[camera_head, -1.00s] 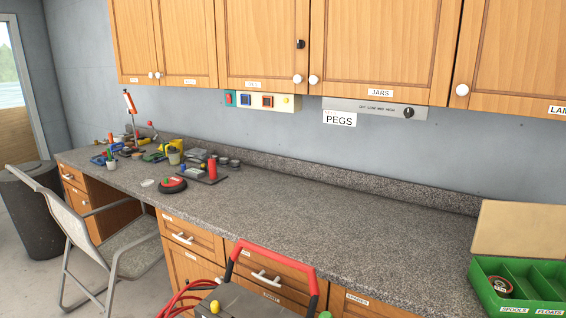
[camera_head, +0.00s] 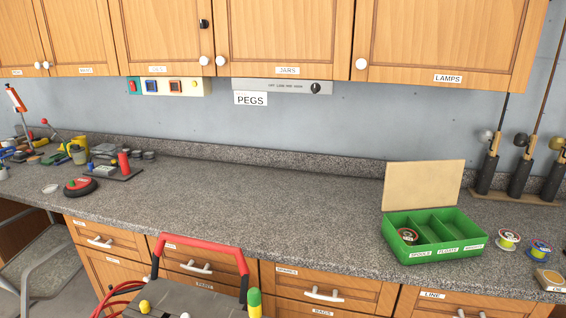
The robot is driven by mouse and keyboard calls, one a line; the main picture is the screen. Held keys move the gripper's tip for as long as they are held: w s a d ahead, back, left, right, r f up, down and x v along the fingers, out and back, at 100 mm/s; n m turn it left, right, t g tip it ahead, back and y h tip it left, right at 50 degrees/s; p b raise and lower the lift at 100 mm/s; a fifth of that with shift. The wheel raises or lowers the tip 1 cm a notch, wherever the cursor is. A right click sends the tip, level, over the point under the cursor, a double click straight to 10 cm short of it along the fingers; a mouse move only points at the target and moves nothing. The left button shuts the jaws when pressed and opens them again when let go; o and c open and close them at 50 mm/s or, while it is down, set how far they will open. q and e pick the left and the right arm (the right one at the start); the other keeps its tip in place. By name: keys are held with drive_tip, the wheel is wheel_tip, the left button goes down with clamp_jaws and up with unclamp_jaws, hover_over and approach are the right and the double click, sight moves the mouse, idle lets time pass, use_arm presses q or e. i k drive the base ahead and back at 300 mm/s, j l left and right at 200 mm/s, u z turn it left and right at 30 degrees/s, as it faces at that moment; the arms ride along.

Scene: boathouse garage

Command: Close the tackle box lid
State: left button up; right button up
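The tackle box (camera_head: 435,240) is a green tray with compartments, standing on the right part of the granite counter. Its tan lid (camera_head: 424,186) stands open and upright at the back edge. A dark spool (camera_head: 407,236) lies in the left compartment; the middle and right compartments look empty. Labels on the box front read spools, floats and a third word too small to read surely. Neither of my grippers shows in the head view.
Two thread spools (camera_head: 508,239) (camera_head: 539,250) and a small labelled block (camera_head: 550,279) lie right of the box. Rods stand in a rack (camera_head: 520,181) behind. A red-handled cart (camera_head: 203,247) stands before the drawers. The counter (camera_head: 270,205) left of the box is clear.

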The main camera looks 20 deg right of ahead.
sight(409, 185)
drive_tip(key=z, duration=1.5)
